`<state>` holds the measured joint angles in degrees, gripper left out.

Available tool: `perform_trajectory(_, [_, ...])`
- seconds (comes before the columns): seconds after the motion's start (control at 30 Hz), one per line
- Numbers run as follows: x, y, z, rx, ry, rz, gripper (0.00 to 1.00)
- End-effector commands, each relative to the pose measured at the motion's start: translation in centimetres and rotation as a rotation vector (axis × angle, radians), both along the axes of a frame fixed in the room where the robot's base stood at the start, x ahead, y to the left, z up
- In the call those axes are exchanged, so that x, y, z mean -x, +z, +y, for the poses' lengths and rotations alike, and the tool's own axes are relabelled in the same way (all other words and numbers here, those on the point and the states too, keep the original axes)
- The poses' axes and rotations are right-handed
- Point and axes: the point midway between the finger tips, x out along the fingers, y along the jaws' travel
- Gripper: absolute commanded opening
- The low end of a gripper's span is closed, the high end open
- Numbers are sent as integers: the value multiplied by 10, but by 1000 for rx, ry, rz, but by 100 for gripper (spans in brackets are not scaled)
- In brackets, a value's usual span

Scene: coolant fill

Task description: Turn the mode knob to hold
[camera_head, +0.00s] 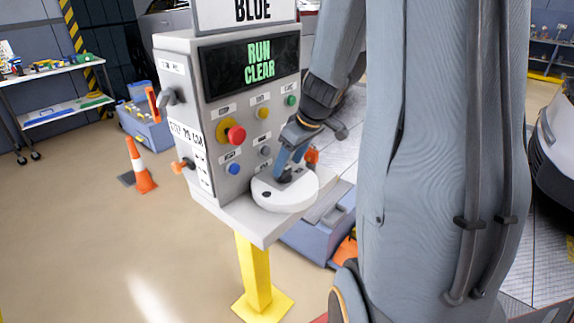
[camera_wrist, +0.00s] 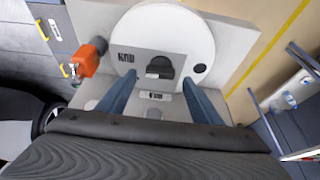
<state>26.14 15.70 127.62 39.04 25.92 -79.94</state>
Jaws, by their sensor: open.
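The mode knob appears to be the small black knob (camera_wrist: 160,67) on a pale round dial (camera_wrist: 150,28) in the wrist view. The dial (camera_head: 285,198) also shows on the console's ledge in the head view, with the dark knob partly hidden by my fingers. My gripper (camera_wrist: 158,82) is open, its two blue fingers on either side of the knob with gaps visible. In the head view my gripper (camera_head: 290,163) points down over the dial. Small labels near the knob are too blurred to read surely. The console screen (camera_head: 252,65) reads "RUN CLEAR".
The console face carries a red mushroom button (camera_head: 236,135) and several small buttons close to my gripper. An orange fitting (camera_wrist: 87,57) sits beside the dial. A traffic cone (camera_head: 139,165) stands on open floor at left.

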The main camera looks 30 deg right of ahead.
Motion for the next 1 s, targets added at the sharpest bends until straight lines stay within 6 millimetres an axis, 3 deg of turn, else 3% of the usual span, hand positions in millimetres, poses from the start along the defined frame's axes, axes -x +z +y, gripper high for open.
perform_trajectory(0.2, [-7, -18, 3, -1, -1, 0, 59])
perform_trajectory(0.57, [-9, -22, 3, 1, 0, 0, 59])
perform_trajectory(0.9, [-8, -21, 3, 1, 0, 0, 2])
perform_trajectory(1.0, [-9, -21, 3, 0, 1, 0, 0])
